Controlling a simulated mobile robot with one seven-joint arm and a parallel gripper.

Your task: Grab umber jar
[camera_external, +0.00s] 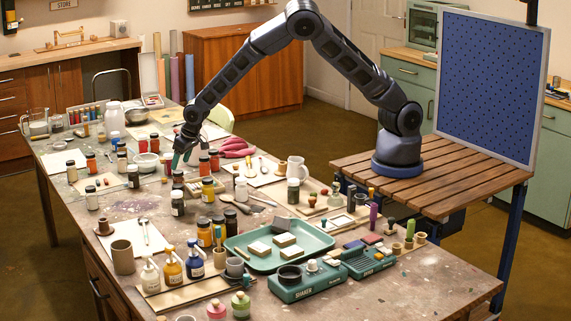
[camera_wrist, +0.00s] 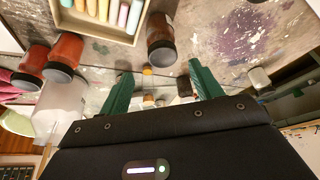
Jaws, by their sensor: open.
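A brown, umber-looking jar (camera_wrist: 160,35) with a dark lid lies ahead of my fingers in the wrist view, near the top middle. My gripper (camera_wrist: 162,88) is open, its two green fingers apart, and the jar is beyond the fingertips, not between them. In the external view my gripper (camera_external: 182,158) hangs above the crowded left part of the table. A dark-lidded jar (camera_external: 178,180) stands just below it there; I cannot tell whether it is the same jar. Two orange-red jars (camera_wrist: 67,57) stand to the left in the wrist view.
A box of pastels (camera_wrist: 101,31) is close to the brown jar. Red jars (camera_external: 204,165) and pink pliers-like handles (camera_external: 236,148) are right of my gripper. A green tray (camera_external: 255,262) and several bottles crowd the table's front. A paint-stained patch (camera_wrist: 240,35) is bare.

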